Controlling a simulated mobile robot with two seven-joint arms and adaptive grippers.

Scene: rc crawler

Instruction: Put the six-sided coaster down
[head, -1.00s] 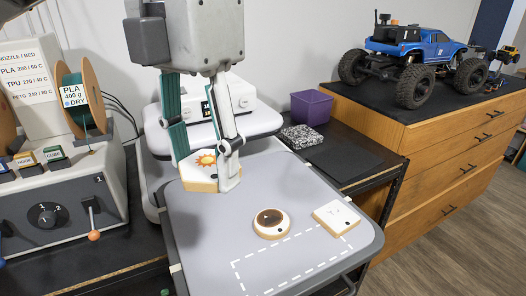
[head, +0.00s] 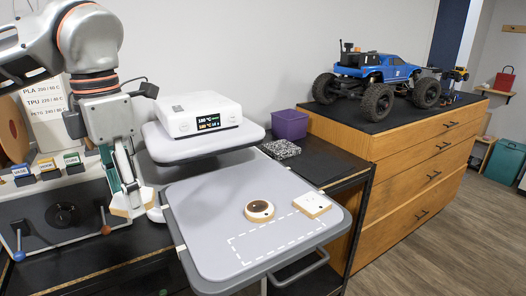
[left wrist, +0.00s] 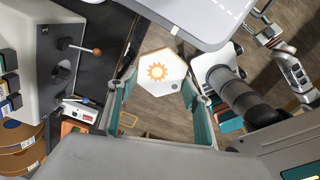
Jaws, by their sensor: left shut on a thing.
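My left gripper (head: 128,200) is shut on the six-sided coaster (head: 120,210), which has wooden edges. The left wrist view shows the coaster's white face (left wrist: 174,68) with an orange sun and a small dark dot, between the two fingers. It hangs in the air left of the grey tray top (head: 205,245), with floor behind it in the left wrist view. On the tray sit a round coaster with a brown face (head: 259,210) and a square white coaster (head: 312,204). A dashed white outline (head: 235,250) marks the tray's front. In the left wrist view, what seems my right gripper (left wrist: 268,36) is small and unclear.
A white device with a display (head: 200,114) stands on a raised shelf behind the tray. A purple bin (head: 290,124) and a speckled block (head: 281,149) are to its right. A grey machine with levers (head: 62,212) stands left.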

